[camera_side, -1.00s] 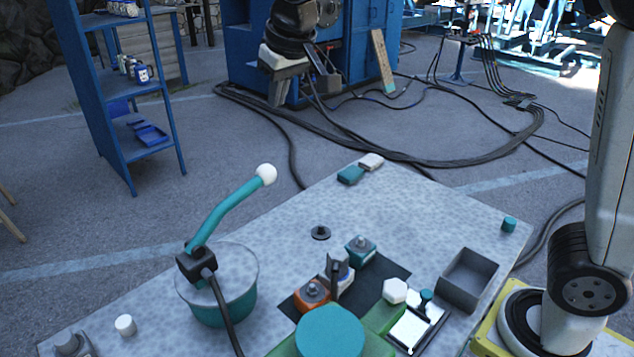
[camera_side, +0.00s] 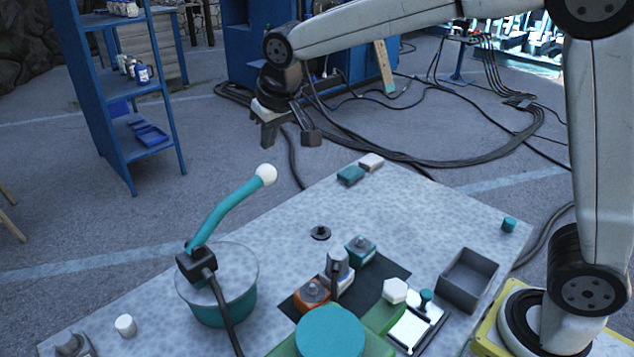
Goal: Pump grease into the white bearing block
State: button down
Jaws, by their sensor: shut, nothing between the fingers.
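The grease pump is a teal bucket (camera_side: 226,305) with a grey lid and a black pump head (camera_side: 196,263). Its teal lever (camera_side: 222,212) slants up to the right and ends in a white knob (camera_side: 265,174). A black hose (camera_side: 222,308) runs from the head past the bottom edge. The white bearing block (camera_side: 346,282) sits on a dark mat between an orange block (camera_side: 311,293) and a teal block (camera_side: 360,249). A grey fitting (camera_side: 336,266) stands on it. My gripper (camera_side: 290,137) is shut and empty, pointing down, above and right of the knob in the picture, apart from it.
A grey open box (camera_side: 468,279) stands on the table's right side. A green machine with a round teal top (camera_side: 330,333) is at the front. A small black disc (camera_side: 320,232) and two small blocks (camera_side: 350,175) lie farther back.

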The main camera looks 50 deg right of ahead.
aim_at(267, 166)
jog(key=shift+s+x, duration=0.2)
jog(key=shift+x, duration=0.95)
jog(key=shift+s+x, duration=0.2)
jog(key=shift+x, duration=0.95)
jog(key=shift+f, duration=0.1)
jog(key=shift+d+f, duration=0.15)
jog(key=shift+f, duration=0.05)
jog(key=d+f+y, duration=0.2)
jog(key=d+f, duration=0.1)
jog(key=f, duration=1.2)
jog(key=shift+d+y, duration=0.3)
jog(key=shift+y, duration=0.1)
jog(key=shift+s+r, duration=0.1)
jog(key=shift+r, duration=0.1)
